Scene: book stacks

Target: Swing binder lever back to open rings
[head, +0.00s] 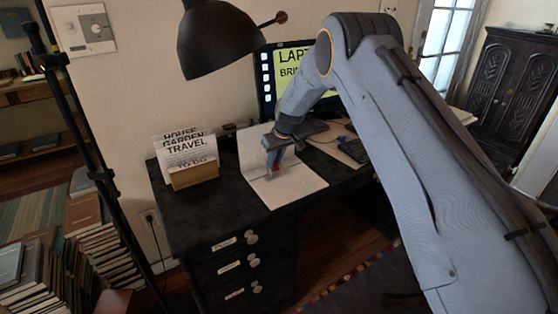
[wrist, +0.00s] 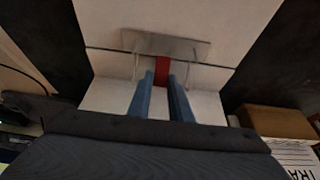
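In the wrist view the binder (wrist: 215,20) shows a metal plate (wrist: 190,47) with thin wire rings on both sides and a red lever (wrist: 162,72) in the middle. My gripper (wrist: 161,76) is at the lever, with one blue finger on each side of it. The gap between the fingertips is about as wide as the lever; I cannot tell whether they press on it. In the head view my gripper (head: 273,160) is over the binder and partly hides the mechanism.
A brown holder (head: 195,177) with printed cards stands left of the binder. A black lamp (head: 218,40) hangs above. A monitor (head: 290,65) and a keyboard (head: 352,150) are behind and right. Desk (head: 215,225) surface at the front left is clear.

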